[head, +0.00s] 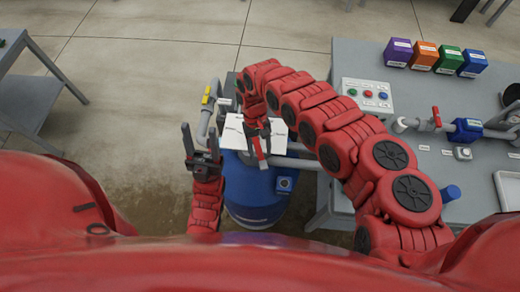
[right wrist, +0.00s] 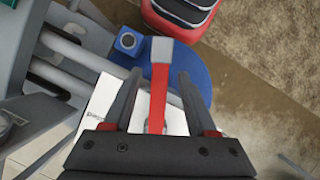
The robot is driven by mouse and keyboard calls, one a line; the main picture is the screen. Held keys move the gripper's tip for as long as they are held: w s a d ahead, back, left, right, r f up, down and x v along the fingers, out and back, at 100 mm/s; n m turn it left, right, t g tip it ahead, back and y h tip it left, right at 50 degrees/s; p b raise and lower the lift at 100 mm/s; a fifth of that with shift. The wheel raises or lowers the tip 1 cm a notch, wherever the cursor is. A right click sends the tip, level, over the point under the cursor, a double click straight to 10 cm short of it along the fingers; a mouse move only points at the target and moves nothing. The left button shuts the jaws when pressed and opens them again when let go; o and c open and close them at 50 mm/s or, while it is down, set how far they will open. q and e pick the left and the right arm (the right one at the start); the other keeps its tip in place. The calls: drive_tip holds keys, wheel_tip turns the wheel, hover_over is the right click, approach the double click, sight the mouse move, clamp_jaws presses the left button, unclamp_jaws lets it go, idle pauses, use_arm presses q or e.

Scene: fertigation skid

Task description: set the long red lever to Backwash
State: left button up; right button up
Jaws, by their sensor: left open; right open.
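The long red lever (head: 259,150) stands over a white plate on the blue filter vessel (head: 250,195). In the right wrist view the lever (right wrist: 158,95) is red with a grey end. My right gripper (head: 258,136) is open, its two fingers (right wrist: 157,92) on either side of the lever with a visible gap on each side. The white plate (head: 235,133) is partly hidden by my right arm, and its markings are too small to read. My left gripper (head: 200,138) is open and empty, left of the vessel and apart from the lever.
A grey pipe with a yellow handle (head: 208,95) rises left of the vessel. The grey bench (head: 400,60) on the right carries a button box (head: 368,95), several coloured boxes and a small red valve handle (head: 436,117). A grey cart (head: 25,100) stands far left. Floor between is clear.

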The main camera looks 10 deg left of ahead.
drive_tip(key=b+v, duration=0.6)
drive_tip(key=v, duration=1.1)
drive_tip(key=shift+w+r, duration=0.15)
